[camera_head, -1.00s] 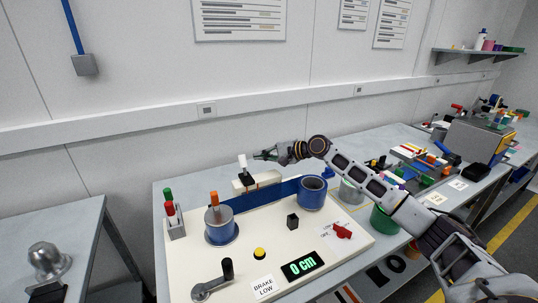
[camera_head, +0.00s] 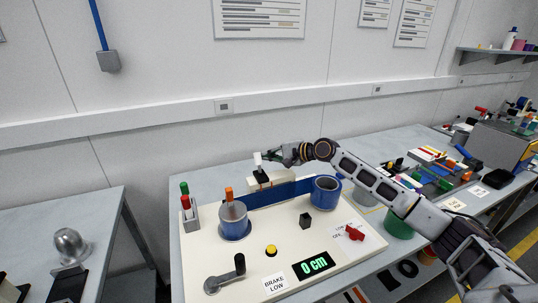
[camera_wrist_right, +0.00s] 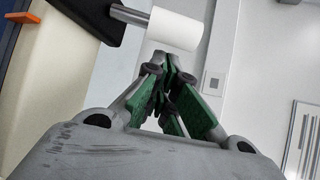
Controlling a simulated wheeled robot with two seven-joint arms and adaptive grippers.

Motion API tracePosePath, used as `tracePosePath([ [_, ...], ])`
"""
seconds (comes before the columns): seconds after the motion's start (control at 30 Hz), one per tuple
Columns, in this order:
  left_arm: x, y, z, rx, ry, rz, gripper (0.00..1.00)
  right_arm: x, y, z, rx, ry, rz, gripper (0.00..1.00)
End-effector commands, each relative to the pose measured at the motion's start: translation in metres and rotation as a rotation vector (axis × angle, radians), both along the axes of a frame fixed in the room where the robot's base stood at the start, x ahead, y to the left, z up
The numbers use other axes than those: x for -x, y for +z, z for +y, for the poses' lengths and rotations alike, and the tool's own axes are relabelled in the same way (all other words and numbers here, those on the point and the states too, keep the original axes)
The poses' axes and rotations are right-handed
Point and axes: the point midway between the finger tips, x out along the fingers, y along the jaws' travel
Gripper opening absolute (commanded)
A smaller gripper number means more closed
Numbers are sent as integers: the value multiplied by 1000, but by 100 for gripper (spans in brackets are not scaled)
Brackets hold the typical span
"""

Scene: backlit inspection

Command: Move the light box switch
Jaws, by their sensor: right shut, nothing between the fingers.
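A lever with a white cylindrical handle (camera_head: 258,158) rises from a black base on a cream block (camera_head: 284,177) at the back of the white board (camera_head: 290,227). My right gripper (camera_head: 271,156) is shut and empty, just right of the handle. In the right wrist view the white handle (camera_wrist_right: 174,29) on its metal rod lies just beyond the fingertips (camera_wrist_right: 168,66); I cannot tell whether they touch. A red rotary switch (camera_head: 354,233) sits at the board's right on a label. No visible text marks either as the light box switch. My left gripper is not in view.
The wall (camera_head: 160,60) is close behind.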

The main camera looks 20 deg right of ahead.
Motion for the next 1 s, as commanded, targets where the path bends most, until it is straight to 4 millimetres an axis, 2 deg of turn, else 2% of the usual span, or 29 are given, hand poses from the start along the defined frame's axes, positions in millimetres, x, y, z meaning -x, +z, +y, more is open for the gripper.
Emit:
tracePosePath([
  [0.67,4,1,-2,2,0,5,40,6,1,4,0,0,-1,0],
  [1.0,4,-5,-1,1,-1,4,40,8,2,4,-1,0,-34,0],
])
